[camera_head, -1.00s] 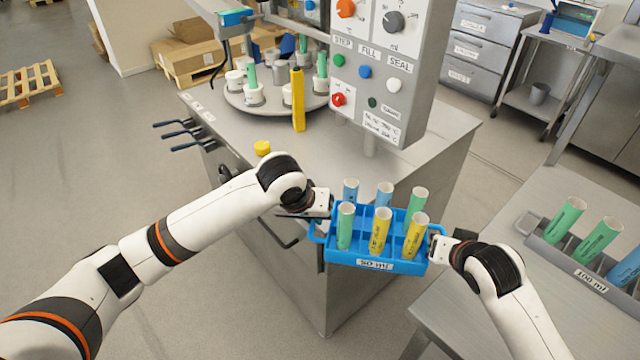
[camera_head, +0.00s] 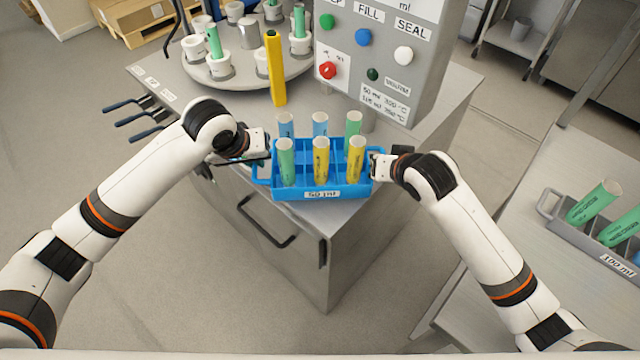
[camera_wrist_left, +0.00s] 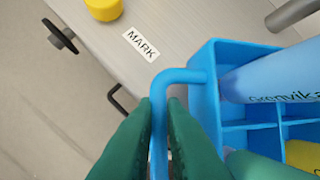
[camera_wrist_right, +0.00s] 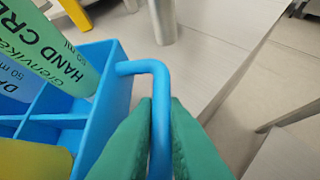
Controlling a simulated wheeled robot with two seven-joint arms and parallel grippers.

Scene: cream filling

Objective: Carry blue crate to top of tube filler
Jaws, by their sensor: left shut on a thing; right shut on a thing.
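The blue crate (camera_head: 322,193) is labelled "50 ml" and holds several green, blue and yellow tubes standing upright. It is level in the head view, at the near edge of the tube filler's metal top (camera_head: 440,105); I cannot tell whether it touches. My left gripper (camera_head: 262,160) is shut on the crate's left handle, which shows between green fingertips in the left wrist view (camera_wrist_left: 160,120). My right gripper (camera_head: 376,166) is shut on the right handle, seen between its fingertips in the right wrist view (camera_wrist_right: 161,115).
A control panel (camera_head: 385,50) with buttons stands behind the crate. A turntable (camera_head: 240,72) with white holders and a yellow bar (camera_head: 275,68) stand at back left. Black levers (camera_head: 130,118) stick out left. A grey crate (camera_head: 590,238) with tubes sits on the right table.

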